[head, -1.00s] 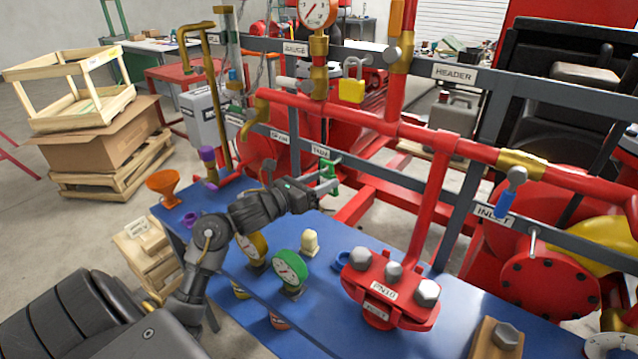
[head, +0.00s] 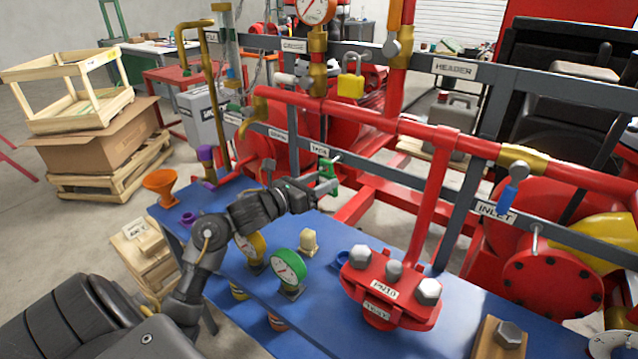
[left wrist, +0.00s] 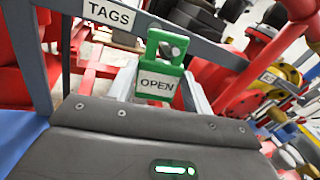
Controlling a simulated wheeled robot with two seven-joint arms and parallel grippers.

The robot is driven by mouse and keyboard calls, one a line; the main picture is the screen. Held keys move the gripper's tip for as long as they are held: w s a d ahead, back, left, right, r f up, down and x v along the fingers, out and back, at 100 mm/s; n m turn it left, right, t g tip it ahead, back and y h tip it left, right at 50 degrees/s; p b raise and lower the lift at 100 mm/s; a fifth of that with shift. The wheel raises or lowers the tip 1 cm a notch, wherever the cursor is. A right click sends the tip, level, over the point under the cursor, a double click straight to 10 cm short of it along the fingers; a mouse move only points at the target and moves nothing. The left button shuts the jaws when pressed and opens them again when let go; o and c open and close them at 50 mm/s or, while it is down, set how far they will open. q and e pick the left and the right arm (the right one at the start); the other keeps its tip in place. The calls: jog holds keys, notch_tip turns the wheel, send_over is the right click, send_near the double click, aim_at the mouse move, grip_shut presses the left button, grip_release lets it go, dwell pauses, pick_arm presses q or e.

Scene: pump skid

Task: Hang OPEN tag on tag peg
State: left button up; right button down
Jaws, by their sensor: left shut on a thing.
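The green OPEN tag (left wrist: 158,84) hangs upright between the fingers of my left gripper (left wrist: 157,92), its white label facing the wrist camera. In the head view the tag (head: 326,168) is small and partly covered by my left gripper (head: 328,184), which is shut on it just below the TAGS label (head: 319,149). In the left wrist view the TAGS label (left wrist: 109,13) is on the grey rail at upper left. A grey round peg end (left wrist: 172,50) shows within the tag's top loop; I cannot tell whether it passes through. My right gripper is out of view.
The grey rail (head: 400,172) runs behind the tag, with red pipes above it. A blue bench (head: 330,290) below holds a green gauge (head: 288,267), a yellow gauge and a red bolted flange (head: 390,290). A yellow padlock (head: 351,86) hangs above.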

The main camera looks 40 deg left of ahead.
pick_arm(q)
jog(key=o, duration=1)
jog(key=b+v, duration=0.2)
jog(key=v, duration=0.8)
jog(key=shift+s+b, duration=0.4)
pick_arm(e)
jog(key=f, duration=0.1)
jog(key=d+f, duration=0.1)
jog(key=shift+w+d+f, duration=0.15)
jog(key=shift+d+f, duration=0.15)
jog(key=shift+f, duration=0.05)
